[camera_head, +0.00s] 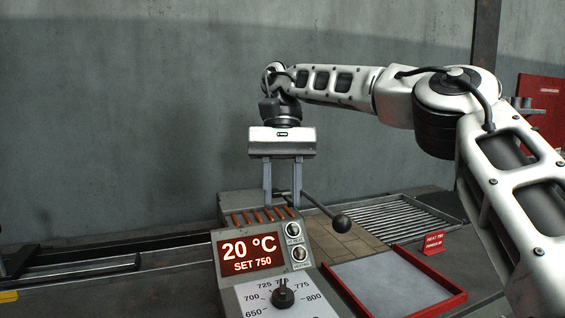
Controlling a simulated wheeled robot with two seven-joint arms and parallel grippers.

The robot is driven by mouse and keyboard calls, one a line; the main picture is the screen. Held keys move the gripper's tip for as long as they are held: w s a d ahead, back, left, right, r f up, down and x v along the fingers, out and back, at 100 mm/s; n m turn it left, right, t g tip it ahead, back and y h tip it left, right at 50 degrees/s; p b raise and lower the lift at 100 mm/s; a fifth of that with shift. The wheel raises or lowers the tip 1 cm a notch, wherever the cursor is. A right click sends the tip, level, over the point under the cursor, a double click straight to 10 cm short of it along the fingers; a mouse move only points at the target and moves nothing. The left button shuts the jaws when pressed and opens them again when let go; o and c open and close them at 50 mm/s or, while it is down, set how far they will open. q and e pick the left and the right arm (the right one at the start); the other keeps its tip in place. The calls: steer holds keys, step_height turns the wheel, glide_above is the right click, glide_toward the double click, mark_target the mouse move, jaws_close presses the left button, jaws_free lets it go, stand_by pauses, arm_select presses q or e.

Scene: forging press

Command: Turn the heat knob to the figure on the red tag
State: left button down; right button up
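The heat knob (283,297) is black and sits on a white dial plate (257,300) at the bottom middle. Its pointer is up, at the top figure, which it partly covers; 650, 700, 725 and 800 show around it. The display (251,251) reads 20 °C, SET 750. The red tag (433,242) stands at the right; its lettering seems to start with HEAT, but the figure is too small to read surely. My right gripper (282,200) points down, open and empty, above and behind the display, apart from the knob. My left gripper is out of view.
A lever with a black ball (341,222) sticks out right of my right gripper. Two round switches (296,241) sit beside the display. A red-rimmed tray (457,297) and a roller rack (385,215) lie at the right. A grey wall stands behind.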

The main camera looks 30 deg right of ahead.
arm_select(q)
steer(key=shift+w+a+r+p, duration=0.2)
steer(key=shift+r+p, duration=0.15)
steer(key=shift+p, duration=0.4)
arm_select(e)
steer(key=v, duration=0.2)
steer(key=shift+w+d+r, duration=0.15)
steer(key=shift+r, duration=0.15)
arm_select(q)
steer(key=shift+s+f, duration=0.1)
